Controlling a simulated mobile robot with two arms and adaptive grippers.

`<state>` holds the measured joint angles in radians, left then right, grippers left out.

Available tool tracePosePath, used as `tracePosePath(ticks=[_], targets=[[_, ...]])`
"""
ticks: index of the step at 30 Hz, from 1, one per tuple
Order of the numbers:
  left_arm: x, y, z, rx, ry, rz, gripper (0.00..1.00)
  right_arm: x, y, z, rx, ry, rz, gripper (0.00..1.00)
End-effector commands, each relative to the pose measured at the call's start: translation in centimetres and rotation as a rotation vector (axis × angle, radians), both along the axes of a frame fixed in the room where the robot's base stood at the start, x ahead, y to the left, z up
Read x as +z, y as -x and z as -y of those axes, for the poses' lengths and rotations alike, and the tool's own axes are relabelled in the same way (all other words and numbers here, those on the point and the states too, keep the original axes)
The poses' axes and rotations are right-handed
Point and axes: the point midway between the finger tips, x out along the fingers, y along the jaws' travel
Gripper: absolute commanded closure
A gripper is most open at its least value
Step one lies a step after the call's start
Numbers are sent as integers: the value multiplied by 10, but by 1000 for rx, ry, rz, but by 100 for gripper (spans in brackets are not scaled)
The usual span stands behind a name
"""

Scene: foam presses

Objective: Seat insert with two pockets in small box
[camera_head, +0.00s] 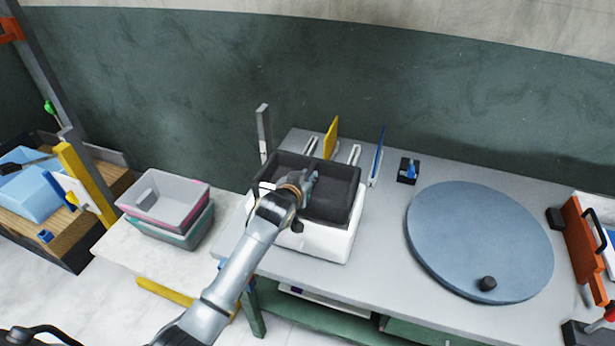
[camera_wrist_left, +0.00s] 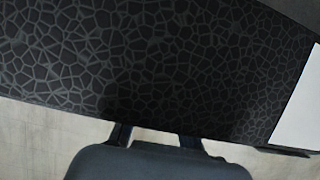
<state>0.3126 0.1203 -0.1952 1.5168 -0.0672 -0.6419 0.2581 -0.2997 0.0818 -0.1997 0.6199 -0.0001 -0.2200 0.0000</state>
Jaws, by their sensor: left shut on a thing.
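The dark foam insert (camera_head: 335,197) sits at the mouth of the small white box (camera_head: 318,241) on the grey table. Its dark rim stands above the box's walls, and I cannot tell how deep it sits. My right gripper is not in view.
A round blue-grey disc (camera_head: 478,240) with a small black knob lies to the right. Upright rails and a yellow plate (camera_head: 331,138) stand behind the box. Stacked grey, pink and green bins (camera_head: 165,203) stand on the white table at left. An orange frame (camera_head: 580,238) stands far right.

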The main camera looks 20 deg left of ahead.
Motion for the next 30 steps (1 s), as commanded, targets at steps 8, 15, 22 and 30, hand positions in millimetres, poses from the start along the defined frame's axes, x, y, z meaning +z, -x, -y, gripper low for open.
tracePosePath(ticks=[8,15,22,30], targets=[[-8,0,0,0,0,0,100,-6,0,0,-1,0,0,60],[-14,0,0,0,0,0,100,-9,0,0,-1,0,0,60],[-20,0,0,0,0,0,100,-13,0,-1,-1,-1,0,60],[-27,0,0,0,0,0,100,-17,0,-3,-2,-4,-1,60]])
